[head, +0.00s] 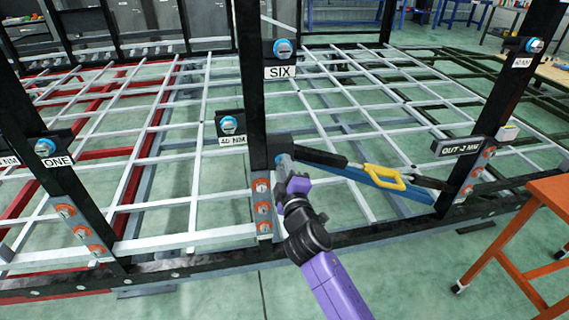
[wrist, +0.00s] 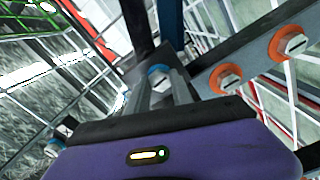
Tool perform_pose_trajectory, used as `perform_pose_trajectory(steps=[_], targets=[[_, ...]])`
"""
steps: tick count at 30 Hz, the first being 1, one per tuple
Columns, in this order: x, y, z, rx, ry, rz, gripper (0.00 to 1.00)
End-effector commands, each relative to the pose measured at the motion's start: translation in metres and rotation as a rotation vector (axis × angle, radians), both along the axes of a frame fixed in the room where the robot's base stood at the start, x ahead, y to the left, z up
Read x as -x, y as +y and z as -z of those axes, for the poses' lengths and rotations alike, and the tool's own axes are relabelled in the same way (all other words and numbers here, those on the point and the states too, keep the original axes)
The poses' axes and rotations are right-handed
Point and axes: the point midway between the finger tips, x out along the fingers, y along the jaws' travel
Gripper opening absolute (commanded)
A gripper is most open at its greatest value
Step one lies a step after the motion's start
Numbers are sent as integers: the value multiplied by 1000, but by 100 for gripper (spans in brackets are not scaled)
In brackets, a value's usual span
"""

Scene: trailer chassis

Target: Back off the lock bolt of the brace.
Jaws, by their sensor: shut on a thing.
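The brace (head: 365,178) is a black and blue bar with a yellow handle (head: 384,177). It runs low between the middle post and the right post. Its left end has a dark block with the blue-headed lock bolt (wrist: 158,72). My gripper (head: 284,163) reaches this block from below, beside the middle post. In the wrist view, the two grey fingers of my gripper (wrist: 164,88) are closed around the lock bolt, with its head showing between their tips. In the head view my fingers largely hide the bolt.
Orange-ringed bolts (head: 263,209) line the lower post plates. The black chassis rail (head: 190,269) runs in front. An orange table (head: 548,195) stands at right.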

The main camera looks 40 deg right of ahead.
Motion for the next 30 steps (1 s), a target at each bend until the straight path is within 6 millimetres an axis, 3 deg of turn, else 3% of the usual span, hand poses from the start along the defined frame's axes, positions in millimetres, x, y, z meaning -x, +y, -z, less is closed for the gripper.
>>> perform_pose_trajectory(steps=[15,30], targets=[[-1,0,-3,390,262,1,0],[-1,-1,-2,593,397,1,0]])
